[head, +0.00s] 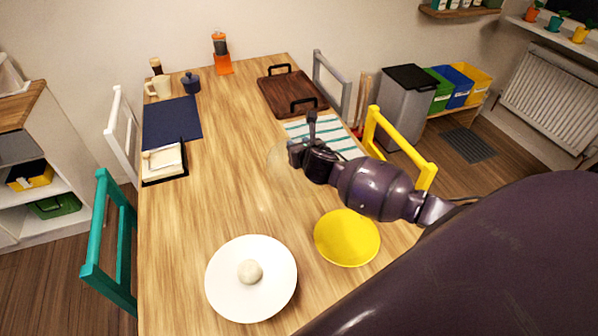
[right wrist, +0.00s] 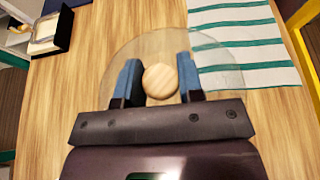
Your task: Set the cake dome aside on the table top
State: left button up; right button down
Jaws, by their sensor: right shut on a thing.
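The cake dome (head: 284,172) is a clear, see-through dome over the middle of the wooden table (head: 225,190). In the right wrist view the dome (right wrist: 130,55) has a round pale wooden knob (right wrist: 160,82). My right gripper (head: 298,153) is shut on this knob, with one blue finger on each side of it in the wrist view (right wrist: 161,85). I cannot tell whether the dome's rim touches the table. A white round plate (head: 225,288) with a small cream ball (head: 250,272) stands at the near end. My left gripper is not in view.
A dark tray (head: 283,92) and a napkin box (head: 163,162) lie farther back. Bare table shows left of the dome.

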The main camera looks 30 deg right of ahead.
notch_tip(320, 180, down, 9)
jog(key=b, duration=0.1)
jog(key=shift+f+b, duration=0.2)
jog(key=shift+b, duration=0.2)
jog(key=shift+f, duration=0.25)
